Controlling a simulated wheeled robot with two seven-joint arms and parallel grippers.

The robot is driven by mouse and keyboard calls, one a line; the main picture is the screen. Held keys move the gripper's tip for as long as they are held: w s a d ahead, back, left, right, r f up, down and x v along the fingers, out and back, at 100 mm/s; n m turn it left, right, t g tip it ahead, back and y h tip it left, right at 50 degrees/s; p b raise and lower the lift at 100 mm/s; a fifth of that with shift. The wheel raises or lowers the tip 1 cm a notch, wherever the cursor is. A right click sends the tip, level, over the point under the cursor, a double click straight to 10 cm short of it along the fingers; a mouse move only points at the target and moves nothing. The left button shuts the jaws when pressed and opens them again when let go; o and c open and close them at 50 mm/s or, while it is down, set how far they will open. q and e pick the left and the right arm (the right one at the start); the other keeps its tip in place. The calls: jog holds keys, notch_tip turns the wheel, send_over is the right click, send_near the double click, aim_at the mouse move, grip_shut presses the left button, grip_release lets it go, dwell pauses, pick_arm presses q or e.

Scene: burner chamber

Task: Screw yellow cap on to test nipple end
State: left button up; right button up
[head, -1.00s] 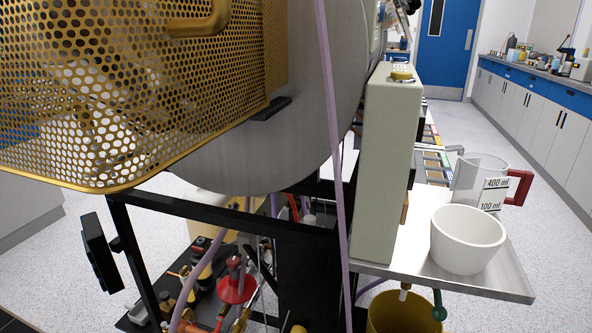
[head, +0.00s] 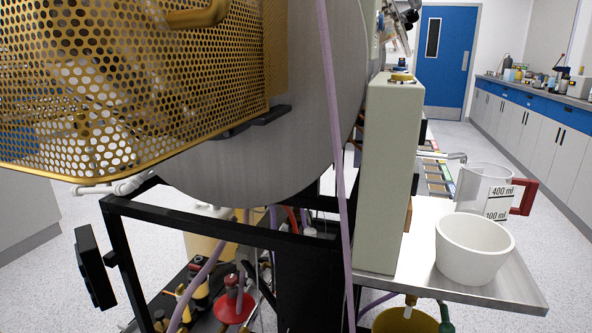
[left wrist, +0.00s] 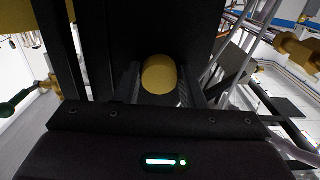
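In the left wrist view a round yellow cap (left wrist: 159,74) sits between the two dark fingers of my left gripper (left wrist: 159,92). The fingers lie close against it on both sides and look shut on it. A dark panel or post is right behind the cap. My left gripper does not show clearly in the head view. My right gripper is in neither view. I cannot make out the test nipple end for certain. A brass-yellow fitting (head: 402,77) sits on top of the tall grey-green box (head: 388,175).
A yellow perforated guard (head: 130,90) and a big grey drum (head: 250,150) fill the upper left. Below is a black frame (head: 215,228) with hoses and valves. At right a metal shelf (head: 425,282) holds a white bowl (head: 472,250) and a measuring jug (head: 483,187).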

pick_arm(q)
grip_shut()
jog(key=m+p, duration=0.5)
jog(key=m, duration=0.6)
jog(key=shift+m+p, duration=0.3)
jog(key=shift+p, duration=0.05)
